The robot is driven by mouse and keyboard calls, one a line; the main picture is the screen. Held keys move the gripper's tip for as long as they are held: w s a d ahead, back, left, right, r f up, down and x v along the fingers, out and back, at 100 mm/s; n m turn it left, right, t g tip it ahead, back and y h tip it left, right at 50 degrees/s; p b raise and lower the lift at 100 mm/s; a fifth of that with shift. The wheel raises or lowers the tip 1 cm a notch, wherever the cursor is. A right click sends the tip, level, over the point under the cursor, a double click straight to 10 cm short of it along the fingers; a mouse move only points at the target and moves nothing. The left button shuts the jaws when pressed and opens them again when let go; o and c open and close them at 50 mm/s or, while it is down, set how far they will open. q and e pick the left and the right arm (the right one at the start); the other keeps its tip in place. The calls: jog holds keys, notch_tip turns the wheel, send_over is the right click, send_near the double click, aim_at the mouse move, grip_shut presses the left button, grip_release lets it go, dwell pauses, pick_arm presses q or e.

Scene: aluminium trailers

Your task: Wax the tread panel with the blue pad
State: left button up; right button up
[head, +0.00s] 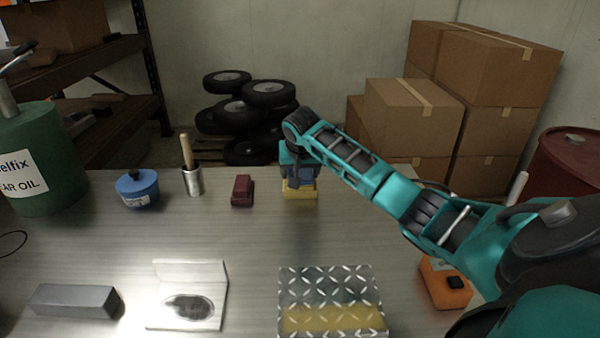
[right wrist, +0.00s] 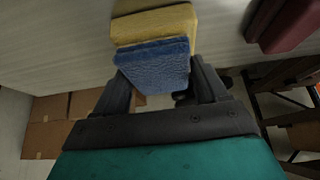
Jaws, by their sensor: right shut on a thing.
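The tread panel (head: 331,285), a metal plate with raised diamonds, lies at the front centre of the table, with a yellowish band across its nearer part. My right gripper (head: 299,182) is at the far side of the table, behind the panel, pointing down. It is shut on the blue pad (right wrist: 155,65), which sits between its fingers in the right wrist view. A yellow block (head: 299,192) lies right at the blue pad, and also shows in the right wrist view (right wrist: 153,24); I cannot tell whether they touch. My left gripper is not in view.
A dark red block (head: 242,190) stands left of my right gripper. Farther left are a metal cup (head: 193,183) with a wooden handle and a blue pot (head: 137,190). A grey bar (head: 75,301), a white angled plate (head: 190,275) and an orange object (head: 445,288) lie nearer. The table's middle is clear.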

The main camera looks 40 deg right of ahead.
aim_at(300, 172)
jog(key=shift+r, duration=3.1)
jog(key=shift+f, duration=0.1)
